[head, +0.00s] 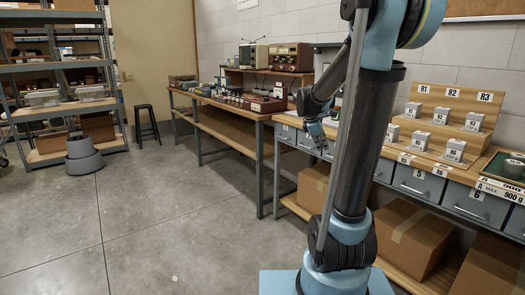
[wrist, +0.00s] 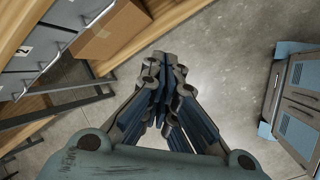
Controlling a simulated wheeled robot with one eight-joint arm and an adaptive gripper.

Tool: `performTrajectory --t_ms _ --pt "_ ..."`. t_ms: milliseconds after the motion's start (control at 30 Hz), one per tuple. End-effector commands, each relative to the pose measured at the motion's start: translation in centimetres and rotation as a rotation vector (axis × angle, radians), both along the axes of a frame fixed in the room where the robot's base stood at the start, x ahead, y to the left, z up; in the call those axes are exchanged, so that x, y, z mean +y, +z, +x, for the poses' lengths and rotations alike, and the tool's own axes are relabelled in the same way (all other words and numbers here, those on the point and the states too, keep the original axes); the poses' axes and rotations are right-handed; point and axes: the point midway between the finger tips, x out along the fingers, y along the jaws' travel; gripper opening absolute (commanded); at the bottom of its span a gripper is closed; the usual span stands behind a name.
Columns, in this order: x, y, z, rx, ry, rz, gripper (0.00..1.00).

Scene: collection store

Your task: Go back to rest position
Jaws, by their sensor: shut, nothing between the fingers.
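My gripper (head: 320,145) hangs in front of the drawer bench in the head view, pointing downward, left of my upright arm. In the wrist view my gripper (wrist: 165,68) shows its fingers brought together, with nothing between them and bare concrete floor below. My arm is folded, and its links cover part of the bench in the head view.
The drawer bench (head: 421,182) bears a wooden stepped stand (head: 455,102) with several small labelled blocks. Cardboard boxes (head: 408,236) sit beneath. A workbench (head: 225,108) with instruments, a black stool (head: 146,122) and metal shelving (head: 60,68) stand farther back.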

Motion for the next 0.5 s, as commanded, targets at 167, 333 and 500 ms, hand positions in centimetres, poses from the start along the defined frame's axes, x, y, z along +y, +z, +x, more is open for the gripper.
performTrajectory --t_ms 167,333,500 --pt "0.3 -0.3 -4.5 -0.040 -0.137 0.095 0.00" --pt "0.7 -0.9 -8.5 -0.071 -0.271 0.183 0.00" --pt "1.3 -1.9 -12.5 -0.097 -0.407 0.269 0.00"
